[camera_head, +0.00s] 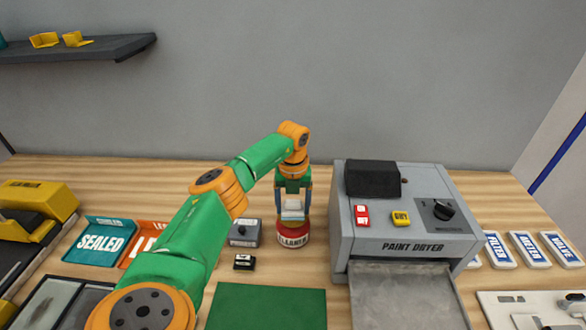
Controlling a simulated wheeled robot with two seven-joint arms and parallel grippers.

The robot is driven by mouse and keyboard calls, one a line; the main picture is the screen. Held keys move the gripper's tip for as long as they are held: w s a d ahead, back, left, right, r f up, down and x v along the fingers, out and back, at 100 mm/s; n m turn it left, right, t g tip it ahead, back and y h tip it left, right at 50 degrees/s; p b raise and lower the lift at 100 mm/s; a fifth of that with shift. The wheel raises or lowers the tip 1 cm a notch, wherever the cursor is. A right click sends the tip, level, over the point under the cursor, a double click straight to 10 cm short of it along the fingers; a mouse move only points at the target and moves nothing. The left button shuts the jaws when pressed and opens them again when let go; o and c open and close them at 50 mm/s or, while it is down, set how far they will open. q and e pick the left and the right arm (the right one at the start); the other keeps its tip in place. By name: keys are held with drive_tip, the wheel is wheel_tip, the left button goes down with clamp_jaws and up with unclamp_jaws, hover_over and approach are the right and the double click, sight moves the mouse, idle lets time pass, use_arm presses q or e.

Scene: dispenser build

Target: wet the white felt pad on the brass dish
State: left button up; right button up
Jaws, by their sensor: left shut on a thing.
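My left gripper (292,212) points down at the middle of the table, shut on a small white block (292,205) that looks like the felt pad. Directly below it is a red, round container (293,239) with a white label reading "CLEANER". The gripper and block hide the container's top, and I cannot tell whether the block touches it. I cannot make out the brass dish. My right gripper is not in view.
The grey paint dryer (405,225) stands close on the right. A grey box with a knob (245,233) and a small black piece (244,262) lie left of the container. A green mat (268,305) is in front. A teal "SEALED" tray (100,241) is further left.

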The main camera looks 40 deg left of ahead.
sight(292, 201)
use_arm(q)
wheel_tip(292, 201, up, 7)
drive_tip(key=p, duration=0.7)
drive_tip(key=shift+r, duration=0.15)
drive_tip(key=shift+f, duration=0.2)
